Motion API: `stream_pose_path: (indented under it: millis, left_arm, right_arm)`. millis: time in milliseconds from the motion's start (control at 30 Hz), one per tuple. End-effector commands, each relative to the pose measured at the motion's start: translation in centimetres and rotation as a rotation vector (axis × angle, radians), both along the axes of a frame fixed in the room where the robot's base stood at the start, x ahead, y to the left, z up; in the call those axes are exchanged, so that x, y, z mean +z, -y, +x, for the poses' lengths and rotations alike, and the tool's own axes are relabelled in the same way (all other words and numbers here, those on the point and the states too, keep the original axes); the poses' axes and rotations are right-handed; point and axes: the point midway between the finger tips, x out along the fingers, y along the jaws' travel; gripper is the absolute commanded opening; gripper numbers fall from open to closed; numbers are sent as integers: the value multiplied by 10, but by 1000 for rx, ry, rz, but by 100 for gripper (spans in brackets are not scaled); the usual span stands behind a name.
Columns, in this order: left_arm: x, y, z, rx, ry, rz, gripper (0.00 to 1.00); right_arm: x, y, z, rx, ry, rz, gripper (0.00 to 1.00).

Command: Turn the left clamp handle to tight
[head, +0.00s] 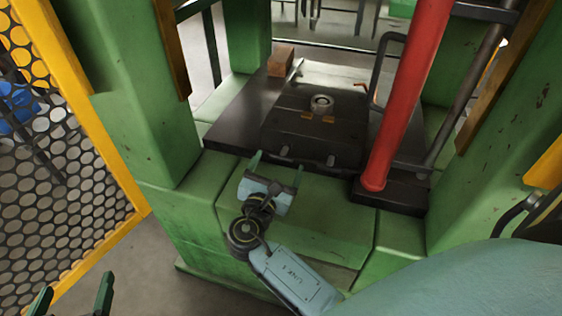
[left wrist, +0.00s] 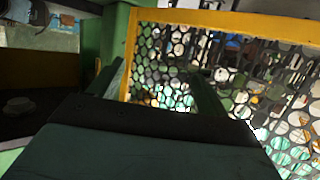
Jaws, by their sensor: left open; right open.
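A dark die block (head: 312,130) with a round metal ring (head: 321,103) on top sits on the black press bed (head: 232,120). A pale lever (head: 295,70) stands at the block's back left and looks like the left clamp handle; its exact setting is too small to tell. My left gripper (head: 72,297) is open and empty at the bottom left, far from the lever. Its two dark fingers also show apart in the left wrist view (left wrist: 162,90). My right gripper (head: 277,168) is open and empty in front of the bed, below the die block.
A red column (head: 408,95) stands right of the block. Green press posts (head: 140,90) flank the bed. A yellow-framed mesh guard (head: 65,150) stands at the left and fills much of the left wrist view (left wrist: 220,70). An orange-brown brick (head: 281,61) lies behind the lever.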

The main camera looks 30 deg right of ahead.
Motion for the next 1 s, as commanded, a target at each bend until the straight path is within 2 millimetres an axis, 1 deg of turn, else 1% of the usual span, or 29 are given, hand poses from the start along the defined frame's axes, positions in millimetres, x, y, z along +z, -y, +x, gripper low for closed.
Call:
stream_pose_path:
  millis: [100,300,433,667,767,1000]
  left_arm:
    - [14,5,5,-7,94,-26,78]
    - [31,9,8,-14,192,-55,78]
    - [35,9,9,-15,213,-61,78]
    - [36,9,9,-15,215,-62,78]
    - [36,9,9,-16,215,-61,78]
    - [36,9,9,-16,214,-61,78]
  right_arm:
    - [-1,11,9,-1,0,-2,85]
    - [-1,21,17,0,-1,-1,85]
    - [0,23,19,0,-1,-1,85]
    - [0,23,19,0,-1,0,85]
    - [0,23,19,0,-1,0,73]
    - [0,23,19,-1,-2,0,42]
